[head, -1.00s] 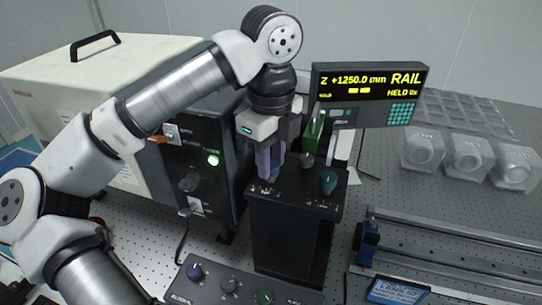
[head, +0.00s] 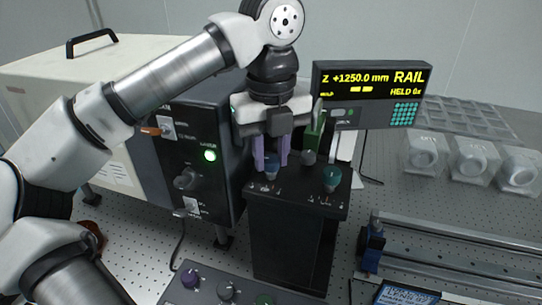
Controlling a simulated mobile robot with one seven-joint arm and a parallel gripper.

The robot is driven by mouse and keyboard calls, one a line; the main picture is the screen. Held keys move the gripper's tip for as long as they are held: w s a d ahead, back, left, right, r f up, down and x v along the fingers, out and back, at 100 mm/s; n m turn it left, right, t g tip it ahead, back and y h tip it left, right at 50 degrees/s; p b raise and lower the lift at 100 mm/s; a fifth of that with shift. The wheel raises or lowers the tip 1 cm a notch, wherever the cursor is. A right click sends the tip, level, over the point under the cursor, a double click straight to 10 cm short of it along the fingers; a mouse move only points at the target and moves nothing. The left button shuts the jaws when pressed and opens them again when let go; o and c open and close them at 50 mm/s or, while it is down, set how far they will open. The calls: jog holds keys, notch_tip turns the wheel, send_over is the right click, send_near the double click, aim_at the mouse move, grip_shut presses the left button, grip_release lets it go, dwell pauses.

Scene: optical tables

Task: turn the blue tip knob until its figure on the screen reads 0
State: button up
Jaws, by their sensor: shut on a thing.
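The blue tip knob (head: 271,172) stands at the left of the top of a black pedestal (head: 290,235). My gripper (head: 271,163) points straight down over it, its two purple fingers shut on the knob, one on each side. The knob's lower part shows between and below the fingertips. The screen (head: 370,92) behind reads "Z +1250.0 mm RAIL" and "HELD 0x" in yellow; smaller text at its lower left is too small to read. No tip figure is legible on it.
A grey knob (head: 308,157) and a teal knob (head: 332,178) share the pedestal top, close to my gripper's right. A green upright part (head: 315,130) stands behind. A black laser panel (head: 205,150) is at the left. A rail (head: 450,255) lies at the right.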

aim_at(271, 159)
jog(key=shift+m, duration=0.5)
jog(key=shift+r, duration=0.1)
jog(key=o, duration=1)
notch_tip(271, 159, up, 14)
jog(key=p, duration=0.2)
